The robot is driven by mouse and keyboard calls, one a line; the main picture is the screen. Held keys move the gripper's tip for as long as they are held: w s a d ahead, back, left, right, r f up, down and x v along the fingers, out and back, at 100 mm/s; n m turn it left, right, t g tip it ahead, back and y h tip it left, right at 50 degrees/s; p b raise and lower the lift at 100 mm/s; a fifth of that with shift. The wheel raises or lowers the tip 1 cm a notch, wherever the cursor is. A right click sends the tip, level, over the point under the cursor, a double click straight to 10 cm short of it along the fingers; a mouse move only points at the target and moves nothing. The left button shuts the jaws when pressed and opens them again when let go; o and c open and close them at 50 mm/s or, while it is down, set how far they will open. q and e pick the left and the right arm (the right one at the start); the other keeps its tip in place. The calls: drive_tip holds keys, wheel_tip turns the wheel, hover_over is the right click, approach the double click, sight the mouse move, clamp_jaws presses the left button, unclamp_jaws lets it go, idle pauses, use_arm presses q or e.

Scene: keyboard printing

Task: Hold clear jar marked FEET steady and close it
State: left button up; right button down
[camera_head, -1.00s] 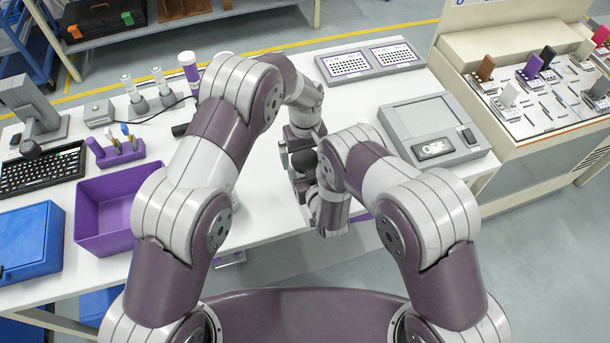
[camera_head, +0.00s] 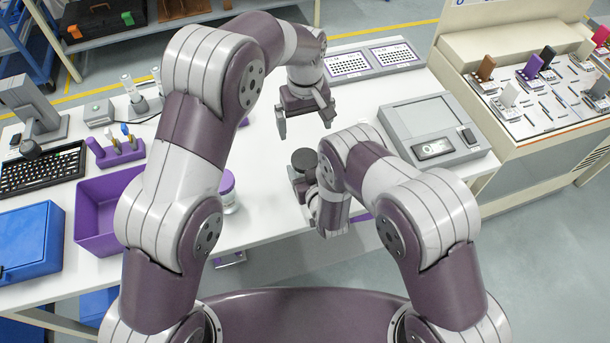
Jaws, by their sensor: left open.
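A dark round lid (camera_head: 304,159) shows near the front middle of the table, on what looks like a jar whose body is mostly hidden by my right gripper and arm. No FEET marking can be read. My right gripper (camera_head: 300,178) is at this jar, just under the lid, and appears closed around it. My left gripper (camera_head: 305,126) is open and empty, above and behind the lid, fingers pointing down and apart from it. A clear jar with a purple lid (camera_head: 228,190) stands to the left, partly behind my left arm.
A purple bin (camera_head: 92,215), a blue box (camera_head: 30,240) and a keyboard (camera_head: 42,168) are at left. A grey device with a small display (camera_head: 435,148) stands at right, and a grey panel with two dotted plates (camera_head: 370,62) at the back. The white table between is mostly clear.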

unclamp_jaws()
drive_tip(key=b+v, duration=0.1)
drive_tip(key=v, duration=1.1)
drive_tip(key=shift+s+d+r, duration=0.1)
drive_tip(key=shift+s+r, duration=0.1)
drive_tip(key=shift+s, duration=0.1)
